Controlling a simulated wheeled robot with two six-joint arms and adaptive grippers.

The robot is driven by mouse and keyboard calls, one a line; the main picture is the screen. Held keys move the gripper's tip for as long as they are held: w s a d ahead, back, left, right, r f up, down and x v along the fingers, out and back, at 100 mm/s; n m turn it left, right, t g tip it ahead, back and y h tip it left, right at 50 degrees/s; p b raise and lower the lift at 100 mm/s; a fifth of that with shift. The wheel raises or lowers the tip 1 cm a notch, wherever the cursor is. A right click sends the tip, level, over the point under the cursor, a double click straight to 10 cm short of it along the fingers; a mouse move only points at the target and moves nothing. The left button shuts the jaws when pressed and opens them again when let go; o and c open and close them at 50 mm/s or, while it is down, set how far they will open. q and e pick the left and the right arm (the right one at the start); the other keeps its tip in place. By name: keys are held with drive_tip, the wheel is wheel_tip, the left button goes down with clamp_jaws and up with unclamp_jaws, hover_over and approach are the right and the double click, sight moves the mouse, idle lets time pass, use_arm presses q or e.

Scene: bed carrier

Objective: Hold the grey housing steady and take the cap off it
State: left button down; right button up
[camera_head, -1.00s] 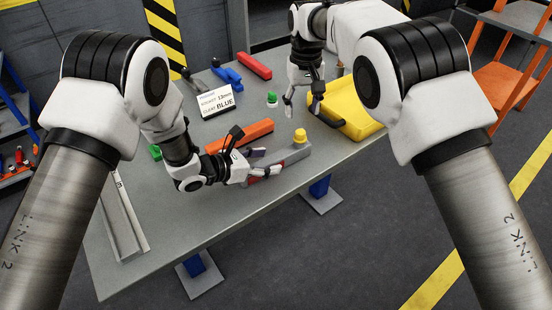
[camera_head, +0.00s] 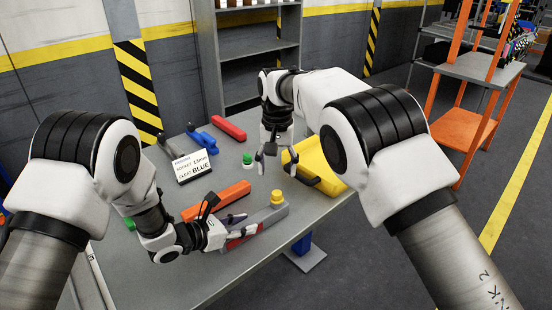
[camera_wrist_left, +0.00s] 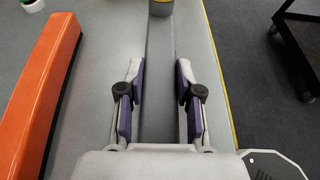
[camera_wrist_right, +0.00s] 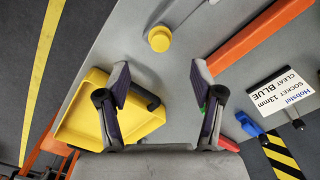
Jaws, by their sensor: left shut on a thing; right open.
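The grey housing (camera_head: 268,217) lies on the table, a long bar with a yellow cap (camera_head: 277,196) upright on its far end. My left gripper (camera_head: 246,224) is shut on the housing's near part. In the left wrist view, the housing (camera_wrist_left: 160,95) runs between both fingers, and the cap (camera_wrist_left: 161,6) shows at the top edge. My right gripper (camera_head: 275,162) is open and empty, above and behind the cap. In the right wrist view, the cap (camera_wrist_right: 159,38) is ahead of the open fingers, apart from them.
An orange bar (camera_head: 216,201) lies left of the housing. A yellow tray (camera_head: 318,172) is at the right table edge, close to my right gripper. A green-capped piece (camera_head: 247,159), a white sign (camera_head: 191,166), a blue part (camera_head: 201,141) and a red bar (camera_head: 229,128) are farther back.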

sight(277, 193)
wheel_tip(277, 193, down, 8)
drive_tip(key=shift+f, duration=0.2)
clamp_jaws()
drive_tip(key=shift+r, duration=0.1)
idle(0.6)
drive_tip(key=shift+r, duration=1.1)
drive_tip(key=shift+r, duration=2)
use_arm(q)
drive_tip(key=c, duration=0.7)
unclamp_jaws()
drive_tip(key=shift+f, duration=0.1)
